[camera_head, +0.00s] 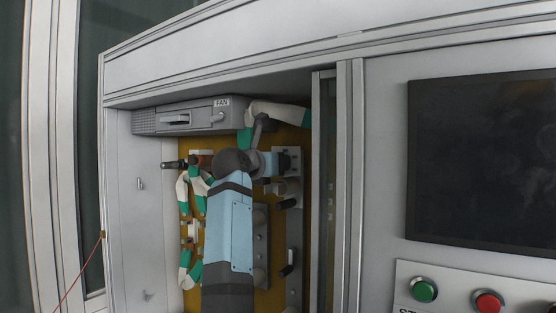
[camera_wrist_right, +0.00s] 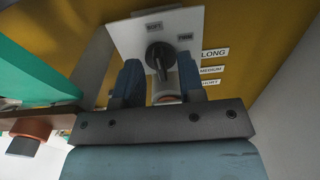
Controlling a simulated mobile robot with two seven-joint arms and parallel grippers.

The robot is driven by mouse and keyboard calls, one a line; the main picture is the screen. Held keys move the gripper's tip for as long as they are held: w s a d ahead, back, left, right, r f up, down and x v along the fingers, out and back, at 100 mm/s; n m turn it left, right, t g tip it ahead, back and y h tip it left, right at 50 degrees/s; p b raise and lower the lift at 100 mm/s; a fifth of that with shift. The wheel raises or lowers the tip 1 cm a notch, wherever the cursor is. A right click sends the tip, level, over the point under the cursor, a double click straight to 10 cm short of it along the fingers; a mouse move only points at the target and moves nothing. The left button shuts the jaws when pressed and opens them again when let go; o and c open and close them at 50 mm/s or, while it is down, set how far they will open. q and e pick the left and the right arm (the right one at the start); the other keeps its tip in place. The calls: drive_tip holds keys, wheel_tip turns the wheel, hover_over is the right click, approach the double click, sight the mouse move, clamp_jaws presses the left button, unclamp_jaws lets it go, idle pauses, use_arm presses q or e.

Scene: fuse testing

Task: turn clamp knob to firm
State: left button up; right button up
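In the right wrist view, a dark round clamp knob (camera_wrist_right: 159,57) sits on a white plate (camera_wrist_right: 126,40) with a SOFT label (camera_wrist_right: 154,27) and a FIRM label (camera_wrist_right: 185,37). The exact setting of the knob's pointer is hard to read. My right gripper (camera_wrist_right: 159,76) is open, its two blue fingers apart with the knob between or just beyond their tips; contact is not clear. In the head view my right gripper (camera_head: 271,163) is partly hidden by its own light-blue arm, and the knob cannot be made out. My left gripper is not in view.
LONG (camera_wrist_right: 214,53), MEDIUM (camera_wrist_right: 211,70) and SHORT labels are beside the plate. A pale cylinder (camera_wrist_right: 166,86) shows between the fingers. Green-and-white pieces (camera_head: 184,190) and a FAN unit (camera_head: 190,118) are in the cabinet. Its frame post (camera_head: 350,190) stands to the right.

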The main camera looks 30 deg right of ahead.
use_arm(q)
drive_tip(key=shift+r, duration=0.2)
use_arm(e)
drive_tip(key=shift+w+d, duration=0.1)
drive_tip(key=shift+d, duration=0.2)
clamp_jaws()
use_arm(q)
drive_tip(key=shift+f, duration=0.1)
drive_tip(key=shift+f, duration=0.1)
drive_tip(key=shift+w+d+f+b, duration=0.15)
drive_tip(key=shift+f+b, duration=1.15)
drive_tip(key=shift+b, duration=0.5)
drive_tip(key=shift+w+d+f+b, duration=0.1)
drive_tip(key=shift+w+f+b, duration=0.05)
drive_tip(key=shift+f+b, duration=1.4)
use_arm(e)
drive_tip(key=shift+f+m, duration=0.1)
drive_tip(key=shift+m, duration=6)
